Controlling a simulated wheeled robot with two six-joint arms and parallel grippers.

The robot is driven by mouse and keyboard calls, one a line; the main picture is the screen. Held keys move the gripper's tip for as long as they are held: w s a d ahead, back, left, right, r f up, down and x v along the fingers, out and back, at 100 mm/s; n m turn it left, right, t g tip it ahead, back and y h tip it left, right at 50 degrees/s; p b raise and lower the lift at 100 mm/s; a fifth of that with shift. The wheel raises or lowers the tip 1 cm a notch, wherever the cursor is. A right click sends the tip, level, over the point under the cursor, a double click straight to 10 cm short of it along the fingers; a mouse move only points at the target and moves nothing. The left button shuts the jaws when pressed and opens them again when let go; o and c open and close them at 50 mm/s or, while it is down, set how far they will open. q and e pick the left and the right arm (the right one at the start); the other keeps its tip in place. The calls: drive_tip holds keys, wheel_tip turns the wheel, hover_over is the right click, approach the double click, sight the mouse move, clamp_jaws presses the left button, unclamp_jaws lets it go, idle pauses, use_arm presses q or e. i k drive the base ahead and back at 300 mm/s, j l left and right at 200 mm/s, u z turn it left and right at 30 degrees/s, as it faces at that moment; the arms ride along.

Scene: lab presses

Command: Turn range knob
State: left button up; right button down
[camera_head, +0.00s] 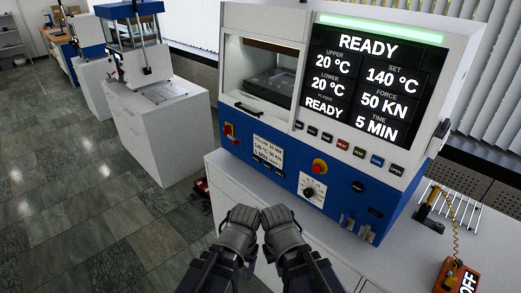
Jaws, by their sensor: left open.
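The range knob (309,192) is a small round dial on a white plate, low on the blue front panel of the lab press (225,107). My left gripper (243,213) and my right gripper (278,214) are side by side at the bottom middle, close together, in front of the white bench. Both are to the left of and lower in the picture than the knob, apart from it, with nothing seen in them. The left gripper is open. The fingers of the right one are too small and dark to judge.
A red and yellow emergency button (319,166) is just above the knob. The press display (368,82) reads READY. A yellow-handled tool (432,207) and an orange OFF box (459,277) stand at right. Other presses (134,30) stand at left, with open floor in front.

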sight(459, 263)
drive_tip(key=l+z, duration=0.2)
drive_tip(key=l, duration=0.2)
drive_tip(key=i+l+z, duration=0.1)
drive_tip(key=l+z, duration=0.35)
drive_tip(key=l, duration=0.3)
drive_tip(key=i+l+z, duration=0.45)
drive_tip(key=l, duration=0.25)
drive_tip(key=k, duration=0.1)
